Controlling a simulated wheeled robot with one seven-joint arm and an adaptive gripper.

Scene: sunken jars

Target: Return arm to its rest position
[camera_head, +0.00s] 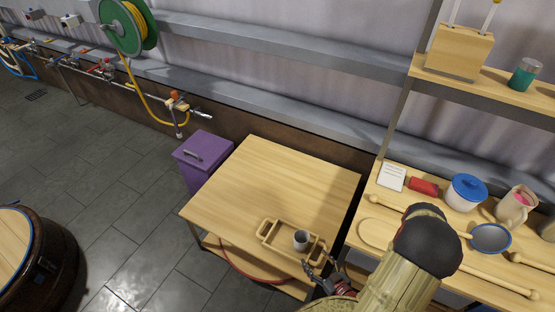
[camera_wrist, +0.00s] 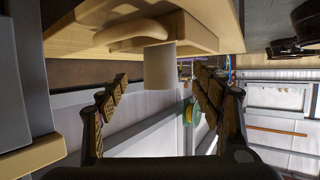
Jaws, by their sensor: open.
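My gripper (camera_head: 322,272) is open and empty at the front right corner of the wooden table (camera_head: 262,172). A small grey-white cup (camera_head: 301,237) stands upright in a wooden tray (camera_head: 270,241) with handles on that table. The gripper is apart from the cup, in front and to its right. In the wrist view, which looks upside down, the cup (camera_wrist: 159,68) and the tray (camera_wrist: 200,38) show beyond the spread fingers (camera_wrist: 160,100). My arm hides part of the side bench and its things.
The side bench (camera_head: 392,208) at right holds a blue-lidded pot (camera_head: 466,190), a red item (camera_head: 424,187), a jug (camera_head: 514,206) and a blue-rimmed sieve (camera_head: 490,238). A purple bin (camera_head: 203,158) stands left of the table. A barrel (camera_head: 40,262) is far left. The floor between is clear.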

